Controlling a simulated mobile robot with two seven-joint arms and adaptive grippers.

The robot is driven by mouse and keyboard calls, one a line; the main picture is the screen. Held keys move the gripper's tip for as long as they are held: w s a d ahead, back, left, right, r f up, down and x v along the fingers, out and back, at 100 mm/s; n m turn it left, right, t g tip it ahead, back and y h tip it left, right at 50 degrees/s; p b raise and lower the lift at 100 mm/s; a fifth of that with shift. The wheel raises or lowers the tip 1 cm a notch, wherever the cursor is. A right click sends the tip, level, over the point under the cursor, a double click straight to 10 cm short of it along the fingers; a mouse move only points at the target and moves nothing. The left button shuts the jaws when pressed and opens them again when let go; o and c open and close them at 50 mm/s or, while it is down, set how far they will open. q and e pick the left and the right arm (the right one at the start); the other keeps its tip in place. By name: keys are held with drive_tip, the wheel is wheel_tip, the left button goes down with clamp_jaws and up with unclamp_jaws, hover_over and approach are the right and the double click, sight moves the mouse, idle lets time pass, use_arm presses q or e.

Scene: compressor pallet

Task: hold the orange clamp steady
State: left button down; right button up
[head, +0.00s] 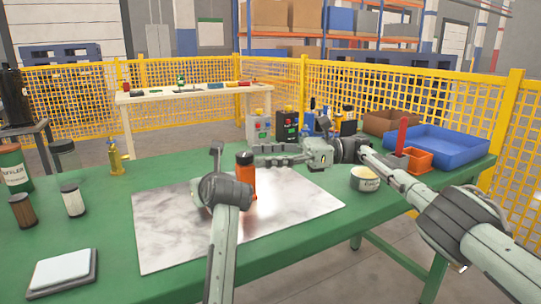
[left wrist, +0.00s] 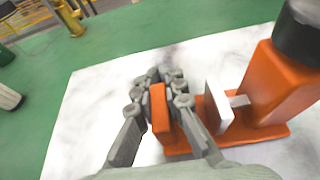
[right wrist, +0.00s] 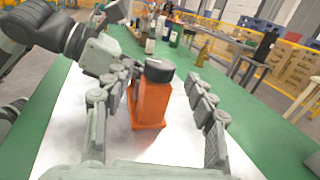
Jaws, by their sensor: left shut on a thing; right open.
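The orange clamp (head: 246,172) stands upright on a pale metal sheet (head: 300,205) on the green table. It has a tall orange body with a black top. In the left wrist view, the clamp (left wrist: 275,85) also shows an orange base, a light plate and a small orange upright. My left gripper (left wrist: 158,95) is shut on that upright. My right gripper (head: 258,151) is open at the right of the clamp's top, fingers pointing left. In the right wrist view, the clamp (right wrist: 150,100) stands between and beyond the open fingers, with gaps at both sides.
A scale (head: 62,273) and dark cylinders (head: 22,210) are at the left. The sheet's front is clear.

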sight(244, 158)
drive_tip(key=shift+w+d, duration=0.1)
drive_tip(key=shift+d, duration=1.2)
drive_tip(key=shift+a+f+m+t, duration=0.25)
drive_tip(key=shift+a+f, duration=0.1)
drive_tip(key=shift+f, duration=0.25)
drive_tip(key=shift+a+f+m+t, duration=0.15)
drive_tip(key=shift+a+f+m, duration=0.15)
drive_tip(key=shift+f, duration=0.25)
drive_tip(key=shift+f+m+t, duration=0.2)
drive_tip(key=shift+m+t, duration=0.05)
drive_tip(key=shift+t, duration=0.05)
drive_tip(key=shift+s+d+m+t, duration=0.2)
drive_tip(key=shift+s+m+t, duration=0.1)
drive_tip(key=shift+t, duration=0.2)
drive_tip(key=s+d+m+t, duration=0.1)
drive_tip(key=t, duration=0.1)
drive_tip(key=s+d+r+m+t, duration=0.1)
drive_tip(key=d, duration=0.1)
drive_tip(key=s+d+r+m+t+h, duration=0.1)
drive_tip(key=s+t, duration=0.1)
drive_tip(key=shift+d+r+t, duration=0.15)
drive_tip(key=shift+d+t, duration=0.15)
drive_tip(key=shift+d, duration=0.05)
drive_tip(key=x, duration=1.2)
drive_tip(key=shift+c, duration=0.5)
